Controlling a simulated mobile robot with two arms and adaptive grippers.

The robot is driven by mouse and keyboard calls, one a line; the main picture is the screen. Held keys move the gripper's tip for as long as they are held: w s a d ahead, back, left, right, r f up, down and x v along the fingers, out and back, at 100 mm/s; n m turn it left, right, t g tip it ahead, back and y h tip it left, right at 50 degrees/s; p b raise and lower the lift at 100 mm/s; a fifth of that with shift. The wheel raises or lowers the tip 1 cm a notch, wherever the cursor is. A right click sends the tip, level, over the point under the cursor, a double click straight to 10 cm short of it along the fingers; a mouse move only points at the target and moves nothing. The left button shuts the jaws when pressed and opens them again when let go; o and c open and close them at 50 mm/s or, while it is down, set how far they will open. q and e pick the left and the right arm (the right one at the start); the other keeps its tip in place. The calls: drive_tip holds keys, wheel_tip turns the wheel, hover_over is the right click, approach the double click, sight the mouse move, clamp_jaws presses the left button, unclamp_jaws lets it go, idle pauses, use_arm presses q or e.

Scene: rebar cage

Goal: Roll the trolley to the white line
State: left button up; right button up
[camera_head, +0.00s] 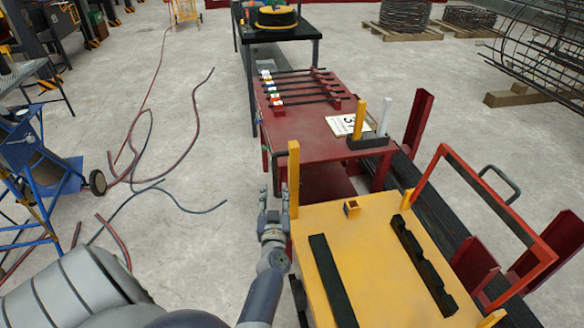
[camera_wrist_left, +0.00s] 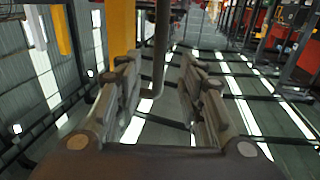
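A dark bent handle bar (camera_head: 277,165) shows beside this post. My left gripper (camera_head: 274,198) is upright beside the post, with its fingers apart. In the left wrist view, a grey bar (camera_wrist_left: 161,48) runs between the open fingers (camera_wrist_left: 158,88); I see no clear contact. My right gripper is not in view. No white line on the floor can be made out in the head view.
A red table (camera_head: 310,140) with rods and a number card stands just beyond the trolley. A red frame (camera_head: 480,215) rises at the trolley's right. Hoses (camera_head: 150,185) lie on the floor at left, near a blue stand (camera_head: 35,165). Concrete floor between is clear.

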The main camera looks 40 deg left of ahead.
sight(275, 176)
use_arm(q)
drive_tip(key=b+x, duration=0.1)
drive_tip(key=x, duration=0.3)
drive_tip(key=b+x, duration=0.2)
drive_tip(key=x, duration=0.2)
drive_tip(key=shift+w+a+f+b, duration=0.2)
drive_tip(key=shift+w+a+b, duration=0.1)
drive_tip(key=shift+w+a+r, duration=0.1)
drive_tip(key=shift+w+a, duration=0.2)
drive_tip(key=c, duration=0.8)
clamp_jaws()
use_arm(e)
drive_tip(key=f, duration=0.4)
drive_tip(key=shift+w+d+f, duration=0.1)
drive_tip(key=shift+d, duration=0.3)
